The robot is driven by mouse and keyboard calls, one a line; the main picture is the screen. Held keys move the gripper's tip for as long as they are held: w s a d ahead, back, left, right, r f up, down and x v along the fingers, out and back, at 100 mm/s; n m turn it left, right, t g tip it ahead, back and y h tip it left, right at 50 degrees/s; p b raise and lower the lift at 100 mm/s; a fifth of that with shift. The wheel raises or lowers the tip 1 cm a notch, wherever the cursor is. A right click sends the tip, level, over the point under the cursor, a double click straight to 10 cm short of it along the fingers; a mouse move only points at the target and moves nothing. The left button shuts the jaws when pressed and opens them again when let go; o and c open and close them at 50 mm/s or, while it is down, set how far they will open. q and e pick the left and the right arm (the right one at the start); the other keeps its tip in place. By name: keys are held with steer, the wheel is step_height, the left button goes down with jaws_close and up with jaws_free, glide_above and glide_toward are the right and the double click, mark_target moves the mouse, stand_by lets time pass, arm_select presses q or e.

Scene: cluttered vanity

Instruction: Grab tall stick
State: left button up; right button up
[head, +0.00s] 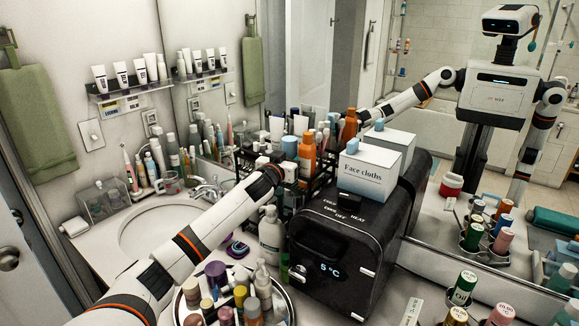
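No tall stick can be made out clearly among the crowded bottles and tubes. My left arm comes in from the lower left across the sink. My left gripper (291,172) is at the near side of a dark organizer (322,180) packed with bottles, left of the face cloths box (368,170). The gripper is small and partly lost against the clutter, so its opening and any contact are unclear. An orange bottle (307,155) stands just behind it. My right gripper is not directly in view; my reflection shows in the mirror.
A black cooler box (335,265) reading 5 °C carries the face cloths box. A white pump bottle (270,236) stands left of it. A round tray (285,305) of small bottles is in front. The sink (150,232) lies left, with a faucet (205,190) behind my arm.

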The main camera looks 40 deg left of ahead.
arm_select(q)
steer(key=c, duration=0.6)
step_height(320, 180, up, 18)
steer(key=shift+s+f+b, duration=0.1)
steer(key=shift+b, duration=1.05)
